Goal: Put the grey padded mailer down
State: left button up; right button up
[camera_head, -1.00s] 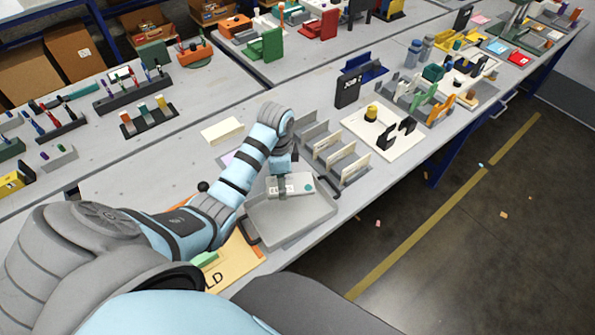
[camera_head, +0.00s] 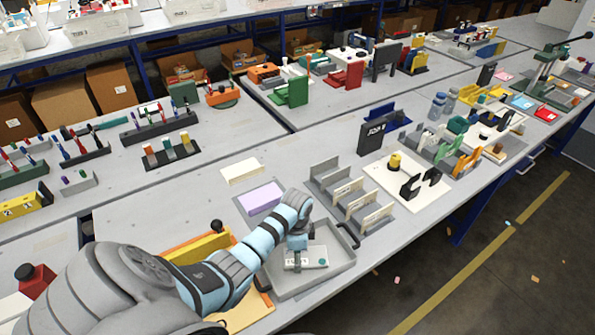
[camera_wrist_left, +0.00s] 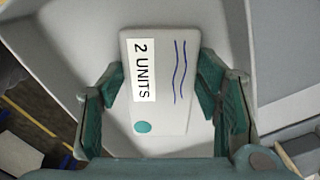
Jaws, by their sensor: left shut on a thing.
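The grey padded mailer (camera_head: 318,262) is a pale, flat packet with a "2 UNITS" label, blue wavy lines and a teal dot. It is held over the inside of the grey tray (camera_head: 338,241) near the table's front edge. My left gripper (camera_head: 297,255) is shut on the mailer. In the left wrist view the mailer (camera_wrist_left: 172,115) lies between the teal fingers of the gripper (camera_wrist_left: 160,80), with the pale tray (camera_wrist_left: 60,45) behind it. I cannot tell whether the mailer touches the tray floor. My right gripper is not in view.
A grey slotted rack (camera_head: 335,180) with upright cards stands just behind and right of the tray. A lilac pad (camera_head: 260,198) and a cream pad (camera_head: 241,170) lie behind it. A yellow folder (camera_head: 200,247) is to the left. The table edge drops off at the front right.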

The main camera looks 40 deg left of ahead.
pick_arm(q)
jog(key=shift+c, duration=0.2)
jog(key=o, duration=1.2)
jog(key=shift+o, duration=0.2)
notch_tip(320, 180, up, 12)
jog(key=p, duration=0.2)
jog(key=shift+r+p, duration=0.25)
jog(key=shift+p, duration=0.05)
jog(key=shift+d+f, duration=0.1)
